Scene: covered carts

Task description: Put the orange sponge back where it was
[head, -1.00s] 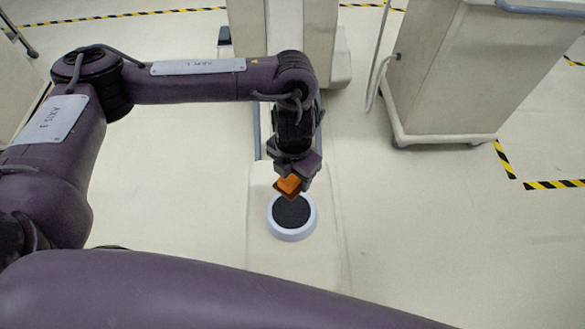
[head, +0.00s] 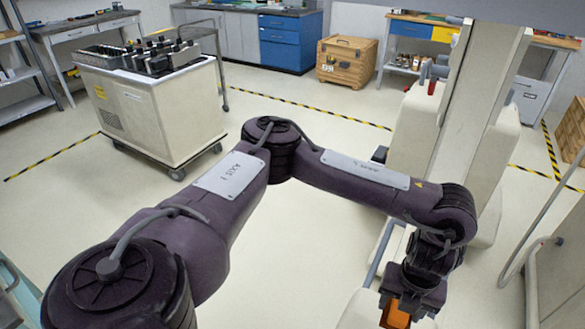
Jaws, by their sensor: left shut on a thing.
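My left gripper (head: 405,308) is at the lower right of the head view, pointing down. It is shut on the orange sponge (head: 396,316). The sponge's lower part is cut off by the bottom edge of the picture. A cream cart (head: 150,115) stands at the left on casters, with dark items (head: 150,55) in a tray on its top. It is well apart from the gripper. My right gripper is not in view.
A pale column unit (head: 440,140) stands just beyond my left arm. Another pale cart (head: 560,260) is at the right edge. Blue drawers (head: 285,42) and a wooden crate (head: 346,62) are at the back. Floor (head: 290,240) between the left cart and my arm is clear.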

